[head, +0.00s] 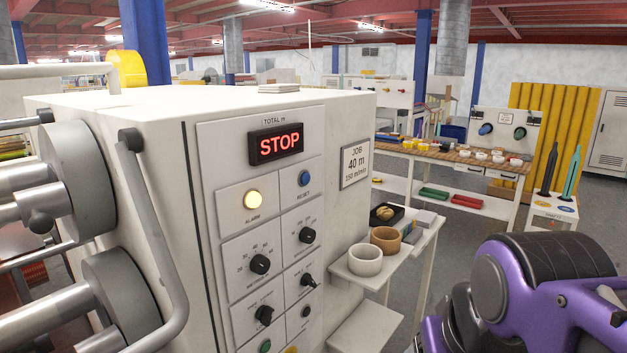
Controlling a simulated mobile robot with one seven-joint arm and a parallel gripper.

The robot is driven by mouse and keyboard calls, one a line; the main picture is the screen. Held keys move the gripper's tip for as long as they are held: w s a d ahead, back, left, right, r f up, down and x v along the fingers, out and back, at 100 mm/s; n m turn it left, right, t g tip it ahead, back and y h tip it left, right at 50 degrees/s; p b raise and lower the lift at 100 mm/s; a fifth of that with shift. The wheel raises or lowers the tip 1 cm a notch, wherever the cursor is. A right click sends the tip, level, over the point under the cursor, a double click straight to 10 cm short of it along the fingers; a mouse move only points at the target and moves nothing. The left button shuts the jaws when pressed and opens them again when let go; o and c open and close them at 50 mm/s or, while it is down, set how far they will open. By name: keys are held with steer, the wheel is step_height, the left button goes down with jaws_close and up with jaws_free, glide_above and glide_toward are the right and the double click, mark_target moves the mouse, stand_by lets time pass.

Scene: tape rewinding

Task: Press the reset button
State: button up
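The reset button (304,178) is a small round blue button at the upper right of the control panel (232,182), with the label RESET under it. The panel is on the front of a large white machine (160,105). Nothing covers the button. A purple and black part of my arm shows at the lower right, well apart from the panel. My gripper's fingers are not in view.
Several black knobs (260,264) sit below the button. Steel rollers (85,180) and a bent grey bar (150,230) stand at left. Right of the panel, a shelf (345,268) holds two cups (365,259). Grey floor (455,240) is open between shelf and workbench (455,154).

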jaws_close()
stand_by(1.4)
